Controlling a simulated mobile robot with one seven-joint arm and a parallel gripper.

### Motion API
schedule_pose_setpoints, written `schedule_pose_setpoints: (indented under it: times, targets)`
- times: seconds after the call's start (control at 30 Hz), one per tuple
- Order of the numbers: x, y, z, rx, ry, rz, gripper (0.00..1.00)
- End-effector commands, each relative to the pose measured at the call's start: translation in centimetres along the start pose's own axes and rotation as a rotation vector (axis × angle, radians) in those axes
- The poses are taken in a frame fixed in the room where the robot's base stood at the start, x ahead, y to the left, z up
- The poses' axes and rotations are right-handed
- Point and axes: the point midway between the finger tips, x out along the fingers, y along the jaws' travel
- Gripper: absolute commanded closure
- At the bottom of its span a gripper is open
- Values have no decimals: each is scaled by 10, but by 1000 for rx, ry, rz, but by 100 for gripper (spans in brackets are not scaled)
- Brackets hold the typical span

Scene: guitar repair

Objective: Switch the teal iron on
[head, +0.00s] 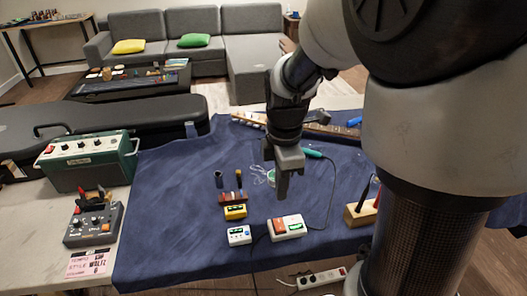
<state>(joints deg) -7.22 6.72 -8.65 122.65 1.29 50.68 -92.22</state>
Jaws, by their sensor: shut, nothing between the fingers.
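The teal iron (313,153) lies on the blue cloth, its teal handle showing just right of my gripper. Its dark cord curves down the right side of the cloth toward a white box (286,228) with a red-orange rocker and a small green patch. I cannot read the rocker's position. My gripper (283,192) is shut and empty, pointing down over the cloth, beyond the white box in the picture. It hides part of the area around the iron's tip.
A smaller white box (239,235) and a yellow device (235,211) stand left of the switch box. A wooden block with tools (360,214) stands right. A green amplifier (88,160) and grey pedal (94,224) are left. A power strip (321,278) lies below the table edge.

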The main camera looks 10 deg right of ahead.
Motion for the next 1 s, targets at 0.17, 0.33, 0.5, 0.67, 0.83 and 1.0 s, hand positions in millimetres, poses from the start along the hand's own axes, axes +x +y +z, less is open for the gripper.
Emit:
schedule_pose_setpoints:
  times: [0.17, 0.33, 0.5, 0.67, 0.83, 1.0]
  targets:
    - [45, -1, 0, -1, 0, -4, 100]
    - [74, -1, 0, 0, 0, -2, 100]
    - [89, 0, 0, -1, 0, 0, 100]
    - [92, 0, 0, 0, 1, 0, 100]
    - [92, 0, 0, 1, 1, 0, 100]
    - [92, 1, 0, 1, 0, -13, 100]
